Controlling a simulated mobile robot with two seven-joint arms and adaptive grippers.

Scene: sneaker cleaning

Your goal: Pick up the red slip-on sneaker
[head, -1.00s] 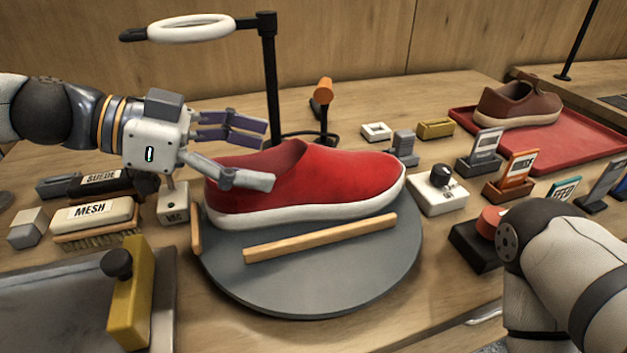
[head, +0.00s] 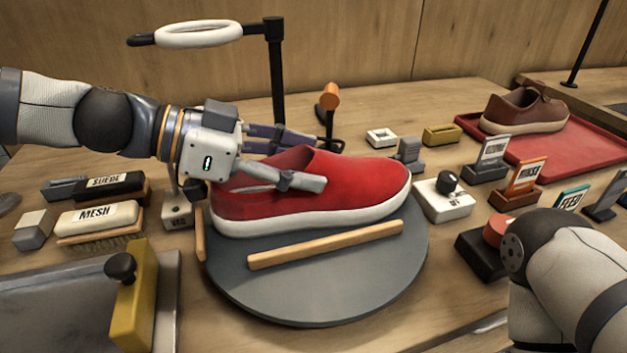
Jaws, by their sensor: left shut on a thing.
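The red slip-on sneaker (head: 350,185) with a white sole sits on the round grey turntable (head: 330,285), toe to the right. My left gripper (head: 300,163) comes in from the left and is shut on the sneaker around its collar and heel part. One finger lies across the near side of the shoe; the other fingers are on the far side, partly hidden behind it. The sole still appears to be at the turntable surface. The right arm's forearm (head: 570,270) shows at the lower right; its gripper is out of view.
A wooden bar (head: 325,244) lies on the turntable in front of the shoe. Suede and mesh brushes (head: 97,216) lie at left, with a yellow block (head: 133,300) below. A ring lamp (head: 199,34) stands behind. Label stands and a red tray (head: 590,150) with a brown shoe (head: 525,110) are at right.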

